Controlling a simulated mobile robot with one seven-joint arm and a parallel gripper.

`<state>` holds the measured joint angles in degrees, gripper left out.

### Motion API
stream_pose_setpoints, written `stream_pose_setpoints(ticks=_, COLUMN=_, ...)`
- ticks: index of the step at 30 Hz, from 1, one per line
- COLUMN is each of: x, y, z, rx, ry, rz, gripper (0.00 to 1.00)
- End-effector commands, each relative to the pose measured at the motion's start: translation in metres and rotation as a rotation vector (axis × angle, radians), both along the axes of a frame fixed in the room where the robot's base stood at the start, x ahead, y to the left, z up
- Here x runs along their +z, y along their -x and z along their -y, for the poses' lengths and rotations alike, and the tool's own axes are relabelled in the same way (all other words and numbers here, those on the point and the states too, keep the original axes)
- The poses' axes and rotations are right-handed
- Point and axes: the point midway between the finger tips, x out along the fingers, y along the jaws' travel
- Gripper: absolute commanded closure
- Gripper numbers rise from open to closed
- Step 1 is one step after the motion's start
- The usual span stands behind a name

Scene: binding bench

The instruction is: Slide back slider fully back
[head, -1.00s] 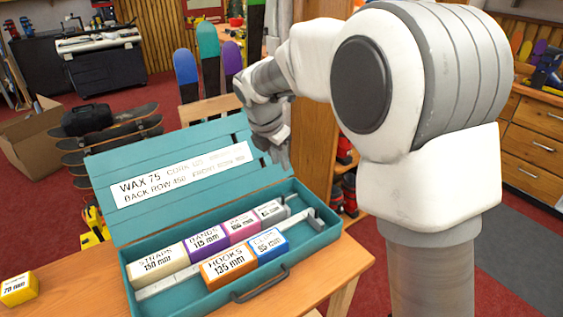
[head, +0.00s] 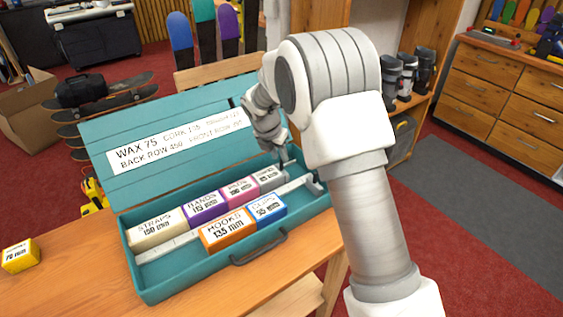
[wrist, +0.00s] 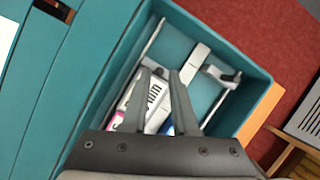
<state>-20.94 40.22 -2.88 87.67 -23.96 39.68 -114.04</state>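A teal box (head: 160,290) stands open on the wooden bench, its labelled lid leaning back. Its back row holds a cream straps block (head: 157,230), a purple block (head: 204,206), a pink block (head: 240,189) and a grey block (head: 268,177). My gripper (head: 284,160) is low at the right end of this row, beside the grey block. In the wrist view my gripper's fingers (wrist: 161,72) are apart, over the back compartment. The front slider (wrist: 222,75) stands across the rail, near the right end.
The front row holds an orange hooks block (head: 228,230) and a blue clips block (head: 267,208), with free space to their right. A pale rail (wrist: 198,58) divides the rows. The lid (head: 100,150) rises close behind my gripper. A yellow block (head: 20,256) lies on the bench.

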Motion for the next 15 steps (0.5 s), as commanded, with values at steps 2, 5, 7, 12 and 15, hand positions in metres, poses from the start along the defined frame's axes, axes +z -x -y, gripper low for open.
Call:
stream_pose_setpoints(ticks=2, x=-0.014, y=-0.004, z=0.003, rx=-0.001, ry=0.001, rz=-0.002, gripper=0.73)
stream_pose_setpoints(ticks=5, x=-0.025, y=-0.009, z=0.005, rx=-0.001, ry=0.000, rz=0.000, gripper=0.73)
stream_pose_setpoints(ticks=7, x=-0.030, y=-0.011, z=0.006, rx=-0.001, ry=0.000, rz=0.000, gripper=0.73)
stream_pose_setpoints(ticks=12, x=-0.035, y=-0.013, z=0.008, rx=-0.002, ry=0.000, rz=0.001, gripper=0.73)
stream_pose_setpoints(ticks=15, x=-0.035, y=-0.013, z=0.008, rx=-0.001, ry=-0.001, rz=0.002, gripper=0.73)
